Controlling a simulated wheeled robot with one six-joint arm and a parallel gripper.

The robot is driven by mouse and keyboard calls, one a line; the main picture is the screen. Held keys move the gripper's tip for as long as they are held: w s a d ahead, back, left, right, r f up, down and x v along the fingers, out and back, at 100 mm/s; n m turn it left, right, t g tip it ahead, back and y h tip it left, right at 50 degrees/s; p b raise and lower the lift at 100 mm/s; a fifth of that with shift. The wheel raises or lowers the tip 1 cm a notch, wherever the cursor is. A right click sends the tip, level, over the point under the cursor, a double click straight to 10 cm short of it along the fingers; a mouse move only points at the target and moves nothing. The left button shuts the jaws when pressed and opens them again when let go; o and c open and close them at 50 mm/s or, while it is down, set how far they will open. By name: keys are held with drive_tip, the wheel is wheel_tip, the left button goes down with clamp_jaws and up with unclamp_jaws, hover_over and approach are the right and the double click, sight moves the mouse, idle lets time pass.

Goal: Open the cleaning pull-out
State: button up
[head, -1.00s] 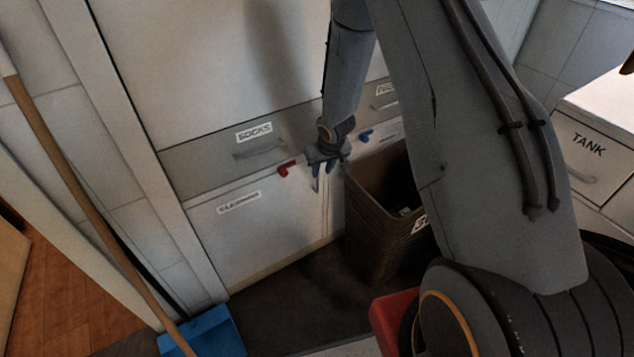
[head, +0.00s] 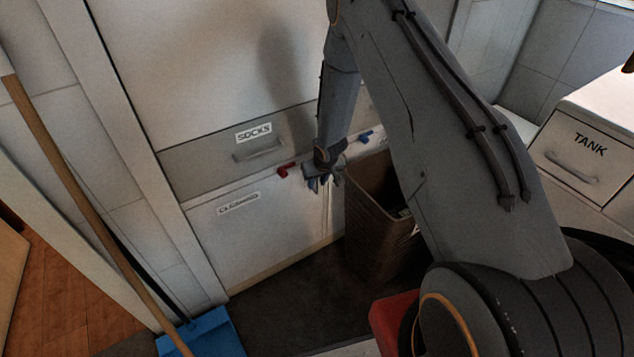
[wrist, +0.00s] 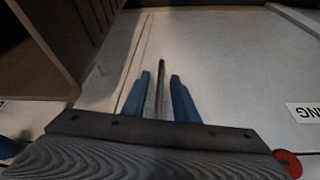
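The cleaning pull-out (head: 262,230) is a white front panel below the socks drawer. Its label (head: 238,204) is near its upper left, and part of that label (wrist: 304,112) shows at the right of the wrist view. The panel looks shut. A slim upright bar (wrist: 160,88), which looks like a handle, stands between my fingers in the wrist view. My gripper (head: 322,188) is in front of the panel's upper right. Its two blue fingers (wrist: 160,98) are apart, with visible gaps on both sides of the bar.
A brown basket (head: 385,220) stands close to the right of my gripper. A red knob (head: 286,171) and a blue knob (head: 366,136) flank it. The socks drawer (head: 215,155) is shut above. A wooden-handled broom (head: 95,210) and blue dustpan (head: 205,335) are at left. Dark floor before the panel is clear.

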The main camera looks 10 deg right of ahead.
clamp_jaws()
idle(1.4)
